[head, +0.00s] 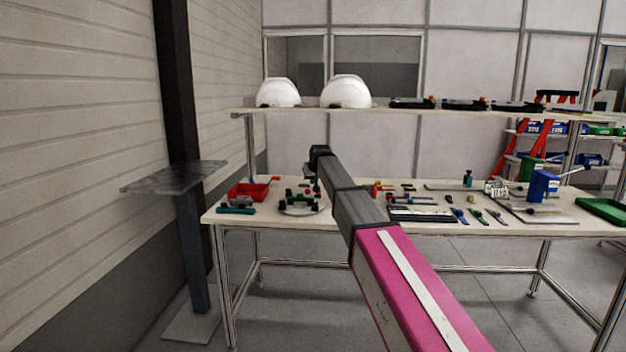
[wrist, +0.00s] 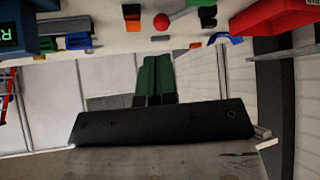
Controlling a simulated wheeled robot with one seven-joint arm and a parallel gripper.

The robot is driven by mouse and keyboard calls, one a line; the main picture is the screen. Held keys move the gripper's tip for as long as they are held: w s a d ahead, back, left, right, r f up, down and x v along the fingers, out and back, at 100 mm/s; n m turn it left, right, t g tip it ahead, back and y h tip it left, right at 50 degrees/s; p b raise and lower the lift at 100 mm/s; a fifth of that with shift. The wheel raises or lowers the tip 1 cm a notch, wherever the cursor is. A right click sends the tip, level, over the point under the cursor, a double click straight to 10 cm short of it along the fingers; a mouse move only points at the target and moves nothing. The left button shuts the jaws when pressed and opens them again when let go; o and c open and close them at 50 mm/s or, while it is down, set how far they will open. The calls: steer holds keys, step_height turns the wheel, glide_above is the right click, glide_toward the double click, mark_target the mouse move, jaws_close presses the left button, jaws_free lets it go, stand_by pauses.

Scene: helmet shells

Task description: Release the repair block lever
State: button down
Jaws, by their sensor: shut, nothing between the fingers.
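The likely repair block is a small green and dark fixture on a round pale base (head: 302,210), on the left part of the workbench in the head view. I cannot make out its lever there. My gripper (wrist: 156,60) shows in the wrist view as two green fingers side by side, shut and empty. The red ball appears beyond the fingertips, apart from them. In the head view my arm's end is above the bench near the fixture.
A red tray (head: 249,191) lies left of the fixture and shows in the wrist view (wrist: 272,17). Tools cover the workbench (head: 228,217) to the right. A shelf (head: 300,113) above holds white helmet shells (head: 346,92). A dark pedestal (head: 190,235) stands left.

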mark_target(307, 190)
steer(key=x, duration=0.6)
steer(key=w+x, duration=0.1)
steer(key=x, duration=0.2)
steer(key=shift+a+r, duration=0.15)
steer(key=shift+r, duration=0.3)
steer(key=shift+w+a+f, duration=0.2)
steer(key=shift+w+f, duration=0.2)
steer(key=shift+w, duration=0.15)
steer(key=shift+w+n+g+y, duration=0.2)
steer(key=shift+n+y, duration=0.3)
steer(key=shift+n, duration=0.25)
steer(key=shift+w+n+g+y, duration=0.2)
steer(key=shift+n+y, duration=0.3)
steer(key=shift+n, duration=0.25)
